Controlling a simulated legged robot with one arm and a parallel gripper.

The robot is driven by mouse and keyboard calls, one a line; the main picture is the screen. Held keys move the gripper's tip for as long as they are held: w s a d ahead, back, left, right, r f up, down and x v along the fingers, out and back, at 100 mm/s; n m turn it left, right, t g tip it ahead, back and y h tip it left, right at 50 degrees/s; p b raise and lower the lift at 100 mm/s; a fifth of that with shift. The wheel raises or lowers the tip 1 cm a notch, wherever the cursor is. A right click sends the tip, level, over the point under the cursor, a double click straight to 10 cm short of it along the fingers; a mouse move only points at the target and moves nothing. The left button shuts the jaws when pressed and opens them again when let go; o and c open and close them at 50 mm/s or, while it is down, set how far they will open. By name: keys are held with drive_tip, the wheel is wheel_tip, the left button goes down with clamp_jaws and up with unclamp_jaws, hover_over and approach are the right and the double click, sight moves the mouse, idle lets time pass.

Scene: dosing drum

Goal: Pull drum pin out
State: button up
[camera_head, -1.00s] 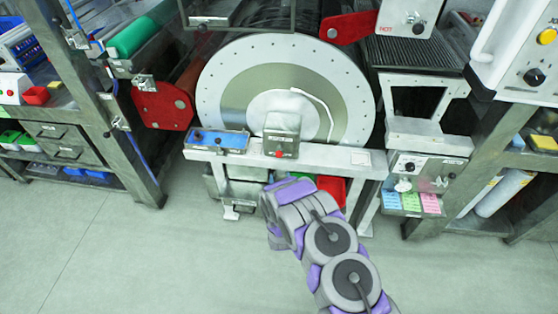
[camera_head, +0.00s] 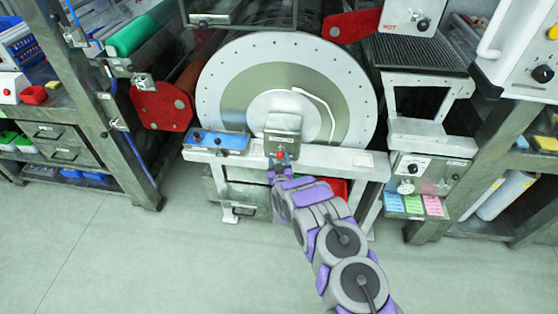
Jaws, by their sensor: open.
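The large round drum (camera_head: 236,72) stands upright in the middle, with a white rim, a grey ring and small holes along its edge. A grey block (camera_head: 283,123) sits in front of it on a white crossbar (camera_head: 335,158). A small red knob (camera_head: 281,154), which looks like the drum pin, shows at the bottom front of this block. My gripper (camera_head: 279,160) is open right at the red knob. Its fingers are small and partly cover the knob's surroundings. I cannot tell whether they touch it.
A blue panel (camera_head: 217,141) with knobs lies on the crossbar left of the block. Red and green bins stand below the bar, partly behind my arm. A red bracket (camera_head: 160,106) is at left and a control box (camera_head: 420,168) at right. The floor (camera_head: 150,260) in front is clear.

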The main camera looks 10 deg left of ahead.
drive_tip(key=shift+d, duration=0.1)
drive_tip(key=shift+d, duration=0.1)
drive_tip(key=shift+c, duration=0.2)
drive_tip(key=shift+d, duration=0.1)
drive_tip(key=c, duration=0.3)
clamp_jaws()
